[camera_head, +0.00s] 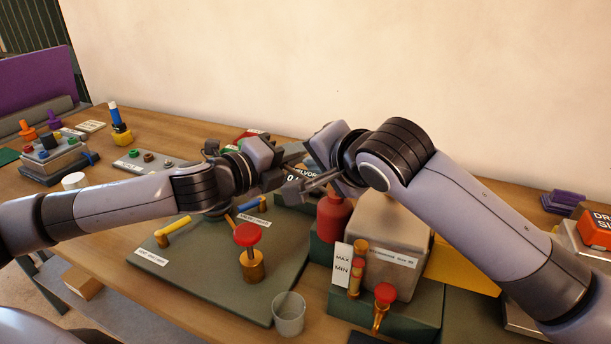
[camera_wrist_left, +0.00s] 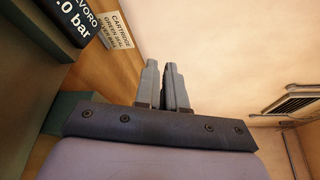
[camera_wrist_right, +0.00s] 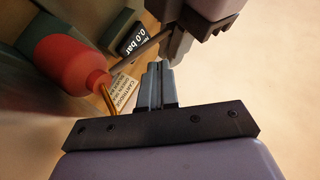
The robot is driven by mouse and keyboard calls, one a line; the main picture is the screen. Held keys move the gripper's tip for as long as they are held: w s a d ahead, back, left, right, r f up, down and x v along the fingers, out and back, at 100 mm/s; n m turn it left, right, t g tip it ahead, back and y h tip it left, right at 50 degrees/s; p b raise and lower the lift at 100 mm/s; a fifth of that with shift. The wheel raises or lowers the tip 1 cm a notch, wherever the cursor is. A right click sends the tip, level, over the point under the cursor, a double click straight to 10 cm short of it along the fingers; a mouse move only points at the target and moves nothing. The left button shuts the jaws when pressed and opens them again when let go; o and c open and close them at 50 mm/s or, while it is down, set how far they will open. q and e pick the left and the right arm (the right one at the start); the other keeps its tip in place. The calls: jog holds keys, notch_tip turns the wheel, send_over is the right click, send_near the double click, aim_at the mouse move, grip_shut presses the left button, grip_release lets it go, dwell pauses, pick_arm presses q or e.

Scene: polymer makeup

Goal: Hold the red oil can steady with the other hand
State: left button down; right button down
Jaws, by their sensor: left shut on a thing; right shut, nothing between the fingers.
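My left gripper (camera_head: 292,153) is close to the right one, over the table. Its fingers (camera_wrist_left: 163,75) are nearly together on something I cannot make out. A thin grey rod-like part runs between my left gripper and the can in the right wrist view.
A grey block (camera_head: 385,235) stands right of the can, with a MAX/MIN card (camera_head: 342,265) and brass parts in front. A clear cup (camera_head: 288,312) stands at the front. My two wrists are close together.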

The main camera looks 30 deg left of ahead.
jog(key=shift+f, duration=0.1)
jog(key=shift+a+f, duration=0.15)
jog(key=shift+f, duration=0.15)
jog(key=shift+s+a+f, duration=0.1)
jog(key=shift+a+f, duration=0.1)
jog(key=shift+f, duration=0.35)
jog(key=shift+s+a+f, duration=0.1)
jog(key=shift+a+f, duration=0.15)
jog(key=shift+f, duration=0.35)
jog(key=shift+s+a+f, duration=0.1)
jog(key=shift+a+f, duration=0.1)
jog(key=shift+f, duration=0.35)
dwell(1.6)
jog(key=shift+r, duration=0.15)
jog(key=shift+s+d+r, duration=0.2)
jog(key=shift+d+r, duration=0.05)
jog(key=shift+r, duration=0.25)
jog(key=shift+s+d+r, duration=0.2)
jog(key=shift+d+r, duration=0.05)
jog(key=shift+r, duration=0.4)
jog(key=shift+w+d+r, duration=0.15)
jog(key=shift+d+r, duration=0.2)
jog(key=shift+r, duration=0.45)
jog(key=shift+w+d+r, duration=0.1)
jog(key=shift+d+r, duration=0.25)
jog(key=shift+r, duration=0.4)
jog(key=shift+w+d+r, duration=0.15)
jog(key=shift+d+r, duration=0.2)
jog(key=shift+r, duration=0.45)
